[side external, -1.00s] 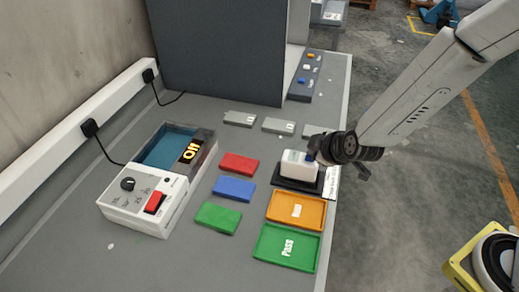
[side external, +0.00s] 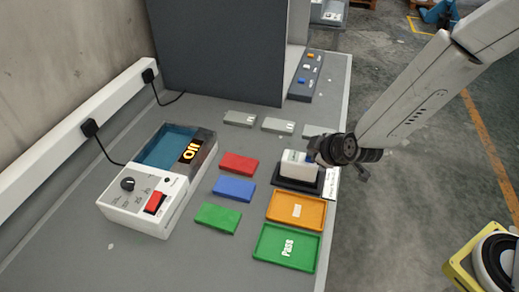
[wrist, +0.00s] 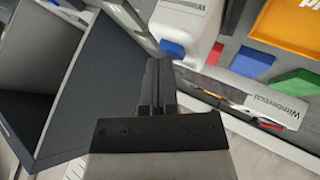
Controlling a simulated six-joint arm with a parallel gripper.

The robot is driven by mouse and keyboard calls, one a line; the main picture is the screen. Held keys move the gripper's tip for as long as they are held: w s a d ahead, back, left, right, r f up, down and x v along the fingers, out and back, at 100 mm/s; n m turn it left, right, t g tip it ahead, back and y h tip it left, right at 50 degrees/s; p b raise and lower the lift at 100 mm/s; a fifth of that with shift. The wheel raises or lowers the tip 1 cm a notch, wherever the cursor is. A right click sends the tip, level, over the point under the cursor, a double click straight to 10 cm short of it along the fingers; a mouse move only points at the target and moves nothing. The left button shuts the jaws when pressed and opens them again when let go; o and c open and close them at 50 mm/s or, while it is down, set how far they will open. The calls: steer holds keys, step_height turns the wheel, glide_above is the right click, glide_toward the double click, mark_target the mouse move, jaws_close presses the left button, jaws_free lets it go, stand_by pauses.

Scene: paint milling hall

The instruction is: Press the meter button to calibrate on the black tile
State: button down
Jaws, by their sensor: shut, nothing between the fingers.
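The white meter (side external: 296,168) stands on the black tile (side external: 298,186) near the bench's right edge. In the wrist view the meter (wrist: 188,20) shows at the top, with its blue button (wrist: 172,49) on the end facing me. My gripper (side external: 314,151) is at the meter's right end in the side view, partly hiding that end. In the wrist view my gripper (wrist: 159,62) is shut and empty, its tips right by the blue button. I cannot tell whether they touch it.
An orange tray (side external: 275,208) and a green Pass tray (side external: 270,255) lie in front of the meter. Red (side external: 239,163), blue (side external: 234,189) and green (side external: 218,217) blocks lie left of it. A white box with a red switch (side external: 155,203) stands further left. A dark panel (side external: 225,50) rises behind.

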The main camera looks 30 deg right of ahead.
steer(key=shift+r, duration=0.8)
steer(key=shift+r, duration=0.1)
steer(key=shift+r, duration=2.45)
steer(key=shift+s+d, duration=0.1)
steer(key=shift+d, duration=0.05)
steer(key=s+d+f+m+g, duration=0.3)
steer(key=s+d+m+g, duration=0.3)
steer(key=s, duration=0.7)
steer(key=d+m, duration=0.2)
steer(key=d, duration=0.2)
steer(key=shift+s+d+g, duration=0.25)
steer(key=shift+d+g, duration=0.05)
steer(key=shift+d, duration=0.05)
